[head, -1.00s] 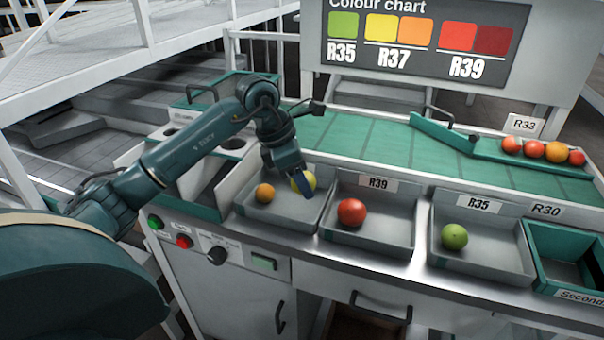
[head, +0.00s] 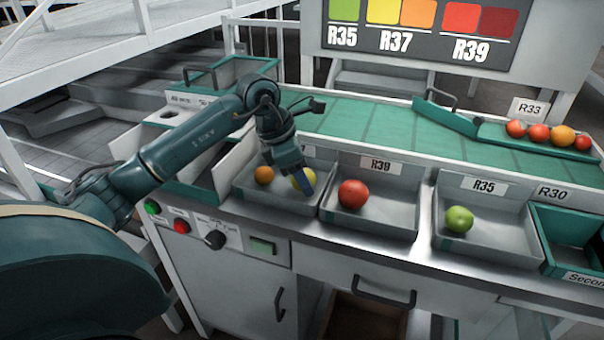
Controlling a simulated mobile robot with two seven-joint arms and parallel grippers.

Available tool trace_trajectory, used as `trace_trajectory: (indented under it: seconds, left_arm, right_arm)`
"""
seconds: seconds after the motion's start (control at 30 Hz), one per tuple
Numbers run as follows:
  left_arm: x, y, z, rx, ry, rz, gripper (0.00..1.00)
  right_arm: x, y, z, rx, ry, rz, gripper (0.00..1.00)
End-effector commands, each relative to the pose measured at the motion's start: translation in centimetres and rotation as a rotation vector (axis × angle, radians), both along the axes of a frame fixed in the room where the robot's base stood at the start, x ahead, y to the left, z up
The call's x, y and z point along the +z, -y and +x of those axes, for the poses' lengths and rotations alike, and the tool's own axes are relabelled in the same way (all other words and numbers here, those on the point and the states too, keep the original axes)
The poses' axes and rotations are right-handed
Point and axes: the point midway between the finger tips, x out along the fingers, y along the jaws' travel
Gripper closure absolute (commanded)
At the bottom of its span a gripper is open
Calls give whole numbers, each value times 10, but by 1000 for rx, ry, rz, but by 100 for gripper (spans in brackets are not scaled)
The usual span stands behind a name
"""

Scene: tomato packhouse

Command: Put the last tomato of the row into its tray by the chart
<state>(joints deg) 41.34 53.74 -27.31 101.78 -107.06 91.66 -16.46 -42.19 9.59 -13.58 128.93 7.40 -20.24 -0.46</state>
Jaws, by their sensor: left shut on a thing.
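My left gripper (head: 299,184) reaches down into the left grey tray (head: 277,199). It is shut on a yellow tomato (head: 302,177), partly hidden behind its fingers. The tomato is low in the tray's right part; I cannot tell whether it touches the floor. An orange tomato (head: 264,175) lies to its left in the same tray. This tray's label is mostly hidden by my gripper. The colour chart (head: 424,28) stands behind, with R35 green, R37 yellow and orange, and R39 reds. My right gripper is not in view.
The R39 tray (head: 370,226) holds a red tomato (head: 353,194), and the R35 tray (head: 487,250) a green one (head: 459,219). A green crate (head: 566,262) stands at the right. Several tomatoes (head: 540,134) sit behind a green guide on the green belt (head: 372,138).

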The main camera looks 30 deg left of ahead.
Motion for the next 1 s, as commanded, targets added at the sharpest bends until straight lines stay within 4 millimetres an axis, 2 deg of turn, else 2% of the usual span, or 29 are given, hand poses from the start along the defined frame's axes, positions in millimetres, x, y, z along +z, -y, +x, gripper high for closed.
trace_trajectory:
  seconds: [0.93, 0.97, 1.0]
  left_arm:
    - [-12, 0, 0, 0, 0, 0, 65]
    - [-12, 0, 0, 0, 0, 0, 54]
    - [-11, 0, 0, 0, 0, 0, 50]
  right_arm:
    - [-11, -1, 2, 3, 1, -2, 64]
    - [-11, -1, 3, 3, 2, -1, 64]
    - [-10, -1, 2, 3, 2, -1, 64]
